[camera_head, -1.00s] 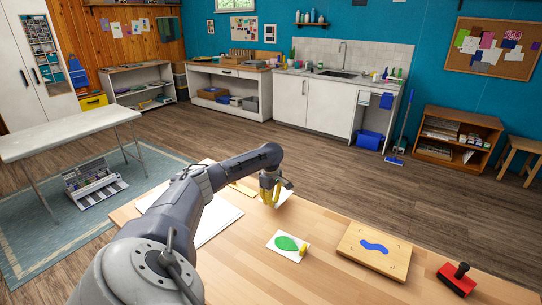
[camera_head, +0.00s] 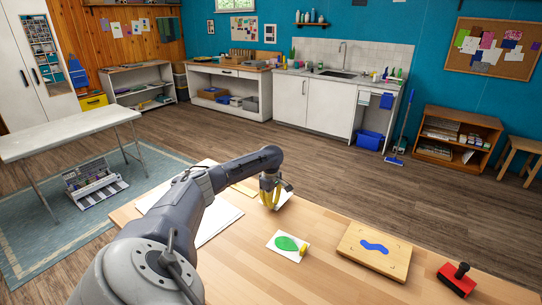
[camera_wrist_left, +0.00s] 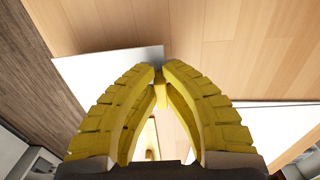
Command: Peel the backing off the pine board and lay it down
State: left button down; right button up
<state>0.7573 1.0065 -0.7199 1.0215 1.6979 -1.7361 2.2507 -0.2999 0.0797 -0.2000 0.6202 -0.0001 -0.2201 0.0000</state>
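The pine board (camera_head: 352,243) lies flat on the table at the right of the head view, with a blue wavy shape (camera_head: 375,247) on its bare top. My left gripper (camera_head: 270,206) is away from it, low near the table's far edge. A small white sheet (camera_head: 284,200) is at its fingertips; in the wrist view the sheet (camera_wrist_left: 105,70) spreads left from the tips. The yellow fingers (camera_wrist_left: 160,68) come together at the sheet's edge and look shut on it. Whether the sheet touches the table is hard to tell. My right gripper is out of view.
A white card with a green leaf (camera_head: 285,244) and a yellow tab lies between the gripper and the board. A red block with a black handle (camera_head: 456,279) stands at the far right. Larger white sheets (camera_head: 222,218) lie beside my left arm.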

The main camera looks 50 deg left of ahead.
pick_arm(q)
jog(key=shift+f, duration=0.15)
jog(key=shift+f, duration=0.55)
jog(key=shift+f, duration=0.15)
dwell(0.6)
jog(key=shift+f, duration=0.45)
jog(key=shift+f, duration=0.2)
dwell(0.3)
jog(key=shift+c, duration=1)
grip_release()
